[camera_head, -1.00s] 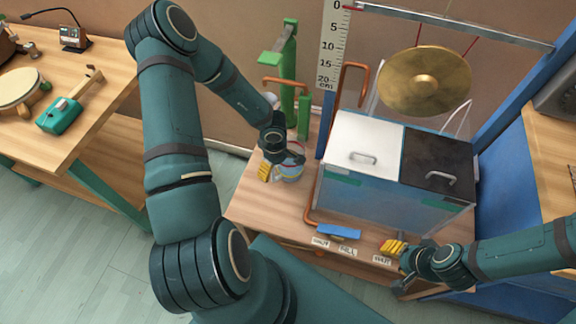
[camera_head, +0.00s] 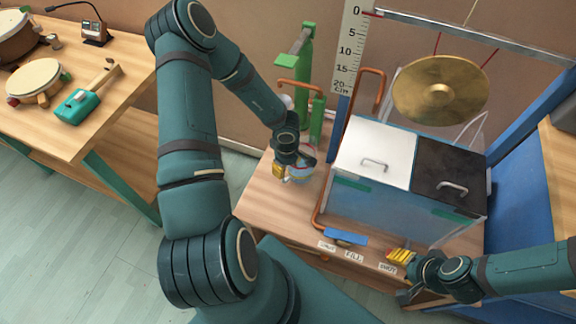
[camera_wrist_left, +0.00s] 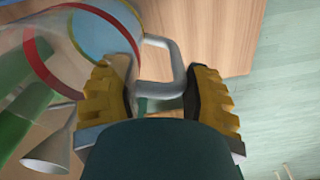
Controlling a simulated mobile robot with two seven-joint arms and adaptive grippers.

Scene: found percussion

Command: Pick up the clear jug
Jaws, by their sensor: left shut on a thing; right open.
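In the left wrist view the handle shows between the two pads of the gripper (camera_wrist_left: 162,85), and the jug's see-through body (camera_wrist_left: 90,32) lies at the upper left. I cannot tell whether the jug's base touches the bench. My right gripper (camera_head: 402,276) is open and empty at the bench's front edge.
A tank with a white lid (camera_head: 373,152) and a black lid (camera_head: 449,181) stands right of the jug. A gong (camera_head: 440,90) hangs above it. A green stand (camera_head: 303,65) and copper pipe (camera_head: 371,72) are behind. A side table (camera_head: 110,100) is at the left.

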